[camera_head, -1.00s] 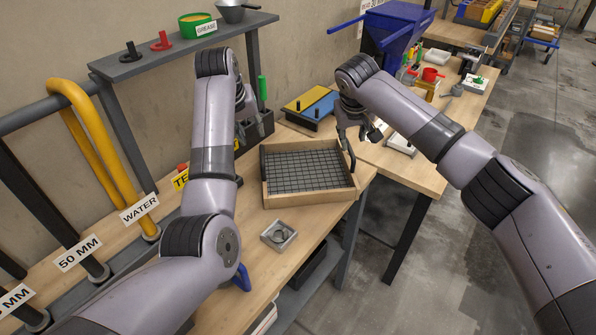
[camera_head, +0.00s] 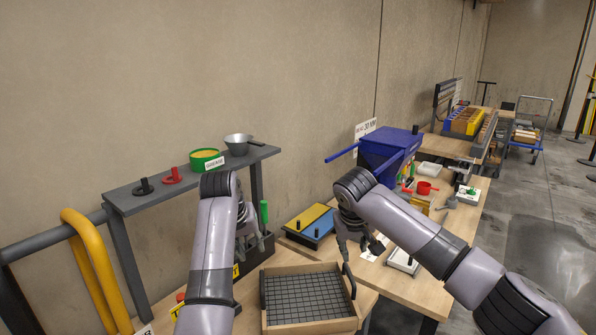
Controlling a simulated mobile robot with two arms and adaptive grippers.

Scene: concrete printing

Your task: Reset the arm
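My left arm comes up from the bottom left. Its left gripper (camera_head: 247,235) hangs beside a dark tool holder with a green-handled tool (camera_head: 264,212); its fingers are small and partly hidden by the wrist. My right arm comes in from the lower right. Its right gripper (camera_head: 358,242) points down above the gap behind the wooden tray with a dark grid (camera_head: 310,326). The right fingers look spread apart, with nothing clearly between them.
A grey shelf (camera_head: 120,202) holds a green GREASE tub (camera_head: 206,160) and a metal bowl (camera_head: 238,146). A blue hopper (camera_head: 390,150) stands on the right bench. A yellow and blue box (camera_head: 310,226) lies behind the tray. A yellow pipe (camera_head: 100,270) stands at left. Open floor lies at right (camera_head: 545,215).

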